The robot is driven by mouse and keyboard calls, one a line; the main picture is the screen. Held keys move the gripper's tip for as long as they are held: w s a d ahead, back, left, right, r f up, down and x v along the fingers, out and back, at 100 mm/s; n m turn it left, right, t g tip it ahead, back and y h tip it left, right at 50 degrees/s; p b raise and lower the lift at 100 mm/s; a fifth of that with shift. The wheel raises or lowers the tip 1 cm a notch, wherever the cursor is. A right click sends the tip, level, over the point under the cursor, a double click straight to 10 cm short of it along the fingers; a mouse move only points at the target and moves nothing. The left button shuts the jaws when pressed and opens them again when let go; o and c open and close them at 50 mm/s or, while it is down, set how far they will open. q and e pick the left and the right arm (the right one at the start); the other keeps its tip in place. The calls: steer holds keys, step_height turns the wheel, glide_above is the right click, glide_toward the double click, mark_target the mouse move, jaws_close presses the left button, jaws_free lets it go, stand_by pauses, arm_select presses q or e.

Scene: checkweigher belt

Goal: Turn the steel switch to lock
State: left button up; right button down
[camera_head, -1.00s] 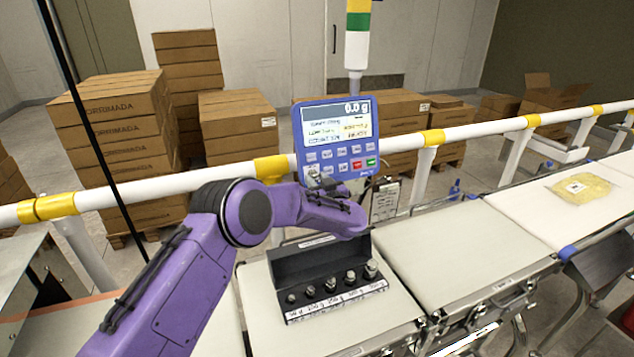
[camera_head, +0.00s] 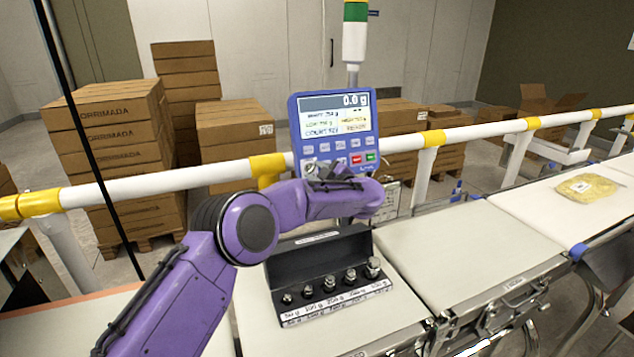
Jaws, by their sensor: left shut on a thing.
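The blue control panel (camera_head: 297,138) stands behind the belt, its screen reading 0.0 g above rows of buttons. The steel switch (camera_head: 313,166) shows only in part, at the panel's lower left, as a small metal shape. My left gripper (camera_head: 322,172) is at that lower left corner, shut on the switch. My purple wrist covers its fingers and most of the switch, so the switch's exact setting cannot be read. My right gripper is not in view.
An open black box of steel weights (camera_head: 320,251) sits on the near belt, below my left forearm. A white rail (camera_head: 480,129) with yellow joints runs behind the belts. A yellow bag (camera_head: 587,187) lies on the right belt. The middle belt (camera_head: 450,240) is bare.

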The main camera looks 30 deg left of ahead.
arm_select(q)
steer(key=shift+r+n+g+h+b, duration=0.1)
steer(key=shift+n+g+h+b, duration=0.35)
steer(key=shift+n, duration=1.85)
steer(key=shift+r+n+g+h+b, duration=0.15)
steer(key=shift+n+g+b, duration=0.55)
steer(key=shift+n, duration=1.6)
steer(key=shift+f, duration=0.15)
steer(key=o, duration=0.9)
steer(key=shift+o, duration=0.7)
steer(key=shift+s+r, duration=0.15)
steer(key=shift+r, duration=0.15)
